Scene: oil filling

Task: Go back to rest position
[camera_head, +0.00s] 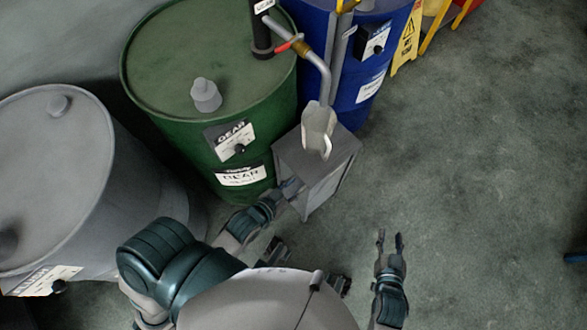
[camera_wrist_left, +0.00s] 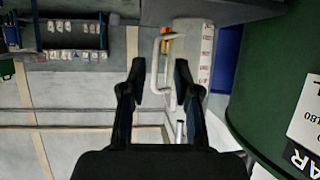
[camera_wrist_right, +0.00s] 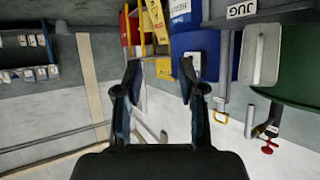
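My left gripper (camera_head: 290,188) is near the lower front of the grey box stand, beside the green drum (camera_head: 160,60). In the left wrist view, its two fingers (camera_wrist_left: 160,80) are apart with nothing between them. My right gripper (camera_head: 388,238) is over the bare floor to the right of the stand. In the right wrist view, its fingers (camera_wrist_right: 160,80) are apart and empty. A metal jug (camera_head: 318,130) is on the grey box stand (camera_head: 322,178), below the spout of the green drum's pump (camera_head: 318,68). The jug also shows in the right wrist view (camera_wrist_right: 260,55).
A grey drum (camera_head: 50,170) stands at the left and a blue drum (camera_head: 345,90) behind the stand. A red-handled valve (camera_head: 285,46) is on the pump. A yellow wet-floor sign (camera_head: 407,40) stands at the back.

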